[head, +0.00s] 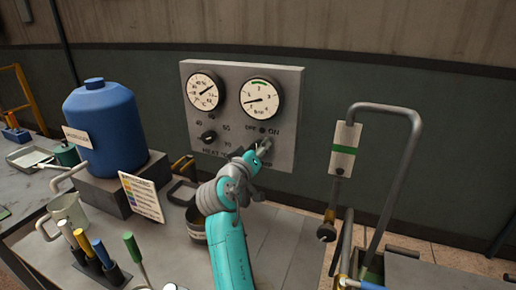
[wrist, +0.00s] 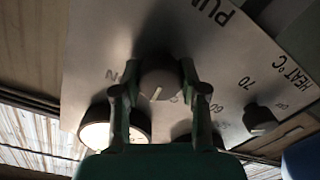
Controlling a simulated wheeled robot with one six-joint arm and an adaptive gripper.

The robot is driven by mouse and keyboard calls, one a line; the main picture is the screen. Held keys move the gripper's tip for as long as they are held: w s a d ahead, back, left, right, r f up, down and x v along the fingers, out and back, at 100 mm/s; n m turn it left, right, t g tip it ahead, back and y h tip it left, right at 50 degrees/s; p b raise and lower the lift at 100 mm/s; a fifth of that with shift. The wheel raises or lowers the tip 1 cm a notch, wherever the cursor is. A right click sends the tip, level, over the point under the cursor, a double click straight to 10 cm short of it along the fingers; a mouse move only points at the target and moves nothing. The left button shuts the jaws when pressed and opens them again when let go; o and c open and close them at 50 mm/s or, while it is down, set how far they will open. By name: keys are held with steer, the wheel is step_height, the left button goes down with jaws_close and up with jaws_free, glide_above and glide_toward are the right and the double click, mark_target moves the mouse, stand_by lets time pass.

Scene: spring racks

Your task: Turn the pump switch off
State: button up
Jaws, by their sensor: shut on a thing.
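The grey control panel (head: 285,78) stands at the back of the bench. Its pump switch, a round knob, is at the lower right under the OFF and ON marks (head: 262,130). My gripper (head: 263,149) covers most of that knob in the head view. In the wrist view, the panel appears turned over, and my gripper (wrist: 158,88) has a finger on each side of the knob (wrist: 160,74), shut on it. A short pale mark shows on the knob's face. I cannot tell surely which label it points to.
The heat knob (head: 208,137) sits left of my gripper, below two dials (head: 204,91) (head: 262,97). A blue tank (head: 105,125) and a colour-striped card (head: 142,196) stand left. A bent pipe (head: 408,155) with a hanging tag (head: 345,149) rises at right.

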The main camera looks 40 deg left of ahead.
steer(key=n, duration=0.4)
steer(key=shift+n, duration=0.4)
steer(key=shift+a, duration=0.1)
stand_by(0.3)
steer(key=o, duration=1.1)
steer(key=shift+o, duration=0.2)
steer(key=v, duration=1.2)
steer(key=shift+s, duration=0.15)
